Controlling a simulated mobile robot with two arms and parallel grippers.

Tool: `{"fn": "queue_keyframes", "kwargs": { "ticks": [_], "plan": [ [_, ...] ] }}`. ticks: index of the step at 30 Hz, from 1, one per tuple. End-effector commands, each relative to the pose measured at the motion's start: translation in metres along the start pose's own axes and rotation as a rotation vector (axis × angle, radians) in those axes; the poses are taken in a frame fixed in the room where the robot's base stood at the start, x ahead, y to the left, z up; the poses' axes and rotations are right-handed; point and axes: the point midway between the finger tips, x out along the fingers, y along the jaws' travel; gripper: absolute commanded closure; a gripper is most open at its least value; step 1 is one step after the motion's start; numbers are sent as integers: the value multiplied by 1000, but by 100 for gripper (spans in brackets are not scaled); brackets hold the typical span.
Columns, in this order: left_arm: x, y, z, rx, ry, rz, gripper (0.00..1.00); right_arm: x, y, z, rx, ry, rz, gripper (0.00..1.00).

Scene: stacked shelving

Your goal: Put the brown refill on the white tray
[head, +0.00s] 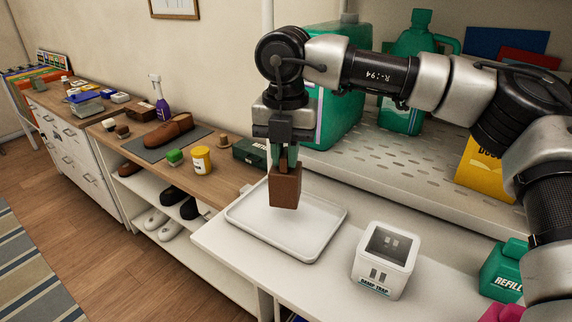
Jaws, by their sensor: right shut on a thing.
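The brown refill (285,190) is a small brown block. My right gripper (284,164) points down and is shut on its top. The block hangs upright over the white tray (255,243), near the tray's back part in the picture. Whether its bottom touches the tray cannot be told for sure; it looks held above it. The tray is empty and lies on the white lower shelf. My left gripper is not in view.
A white damp trap box (384,262) stands right of the tray. A green refill bottle (505,268) is at the far right. A perforated shelf (400,165) behind holds green containers and a yellow box (480,168). A wooden bench (215,185) with shoe-care items is at left.

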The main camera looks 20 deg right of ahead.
Motion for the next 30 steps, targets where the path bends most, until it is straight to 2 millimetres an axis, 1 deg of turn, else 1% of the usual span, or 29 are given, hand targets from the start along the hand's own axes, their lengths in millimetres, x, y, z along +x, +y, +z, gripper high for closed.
{"fn": "queue_keyframes", "kwargs": {
  "ticks": [1, 3, 6, 8, 12, 16, 20, 21, 25, 26, 30],
  "plan": [
    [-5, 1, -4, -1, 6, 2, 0, 5, 0, 0, 0, 2, -3, 100],
    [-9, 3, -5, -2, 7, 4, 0, 16, -1, 0, -1, 2, -3, 100],
    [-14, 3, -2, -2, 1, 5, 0, 29, -1, 0, -1, 1, -2, 100],
    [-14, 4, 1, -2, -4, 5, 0, 34, -1, 0, 0, 0, -1, 100],
    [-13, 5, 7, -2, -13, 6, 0, 37, 0, 0, 0, -1, 1, 100],
    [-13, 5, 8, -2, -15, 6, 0, 37, -1, 0, 0, -1, 1, 100],
    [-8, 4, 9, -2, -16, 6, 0, 42, -1, 0, 0, 0, 0, 100],
    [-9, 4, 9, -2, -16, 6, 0, 41, -1, 0, 0, 0, -1, 82],
    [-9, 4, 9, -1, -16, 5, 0, 40, -1, 0, 1, 0, -1, 62],
    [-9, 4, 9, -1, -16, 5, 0, 40, -1, 0, 0, 0, -1, 60],
    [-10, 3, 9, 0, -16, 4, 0, 40, -1, 0, 0, 0, -1, 60]
  ]
}}
